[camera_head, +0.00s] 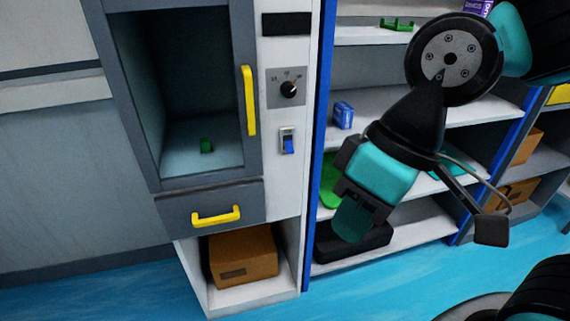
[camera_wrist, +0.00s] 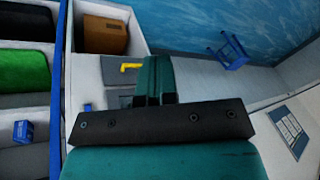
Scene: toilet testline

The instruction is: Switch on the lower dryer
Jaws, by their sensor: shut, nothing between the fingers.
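The lower dryer (camera_head: 151,150) is a grey cabinet with a dark window and a vertical yellow door handle (camera_head: 249,100). A green object (camera_head: 206,146) shows behind the window. On its white side panel are a round dial (camera_head: 289,89) and, below it, a rocker switch (camera_head: 287,141) with a blue lower part. My gripper (camera_head: 352,218) is shut and empty, to the right of and below the switch in the head view, apart from it. In the wrist view my shut fingers (camera_wrist: 155,78) cover part of the dryer front, and a small blue patch (camera_wrist: 88,107), likely the switch, shows left of them.
A yellow-handled drawer (camera_head: 215,217) and a brown box (camera_head: 243,256) are below the dryer. Shelves right of a blue post (camera_head: 319,110) hold a blue box (camera_head: 343,115), a green item (camera_head: 329,180) and a black case (camera_head: 345,245). A blue stool (camera_wrist: 230,50) stands on the floor.

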